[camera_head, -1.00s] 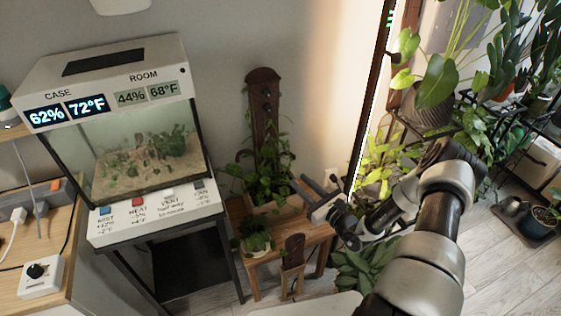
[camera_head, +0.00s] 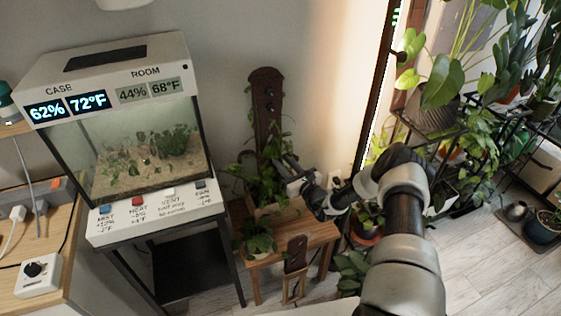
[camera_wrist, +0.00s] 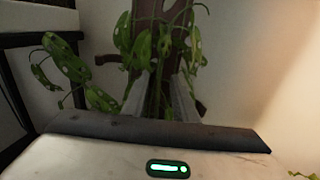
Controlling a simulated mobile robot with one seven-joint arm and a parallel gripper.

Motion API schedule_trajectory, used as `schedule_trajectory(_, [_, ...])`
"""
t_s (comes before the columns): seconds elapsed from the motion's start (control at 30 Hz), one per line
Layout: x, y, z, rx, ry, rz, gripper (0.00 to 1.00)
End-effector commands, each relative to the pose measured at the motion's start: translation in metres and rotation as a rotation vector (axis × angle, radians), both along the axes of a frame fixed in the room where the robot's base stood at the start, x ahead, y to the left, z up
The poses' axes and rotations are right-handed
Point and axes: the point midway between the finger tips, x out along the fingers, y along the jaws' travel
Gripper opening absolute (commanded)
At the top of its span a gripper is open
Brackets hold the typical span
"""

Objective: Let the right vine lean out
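A dark brown upright board (camera_head: 264,105) with pegs stands behind a leafy potted vine (camera_head: 262,188) on a small wooden bench. My gripper (camera_head: 281,163) is at the right side of the vine, in front of the board's lower part. The vine's lower part is hidden behind my gripper.
A glass terrarium case (camera_head: 150,160) stands close on the left. Plants on black racks fill the right side, beyond my arm.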

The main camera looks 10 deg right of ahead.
Motion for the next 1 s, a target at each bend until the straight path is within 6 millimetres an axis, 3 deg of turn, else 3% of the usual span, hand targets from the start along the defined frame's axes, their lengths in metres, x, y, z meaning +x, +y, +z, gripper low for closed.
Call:
schedule_trajectory(0.2, [0.017, 0.007, 0.0, 0.0, 0.0, 0.0, 0.26])
schedule_trajectory(0.5, [0.019, 0.008, 0.0, 0.0, 0.0, -0.001, 0.26])
schedule_trajectory(0.67, [0.019, 0.008, 0.0, 0.0, 0.0, 0.0, 0.0])
schedule_trajectory(1.0, [0.019, 0.008, 0.0, 0.0, 0.0, 0.0, 0.0])
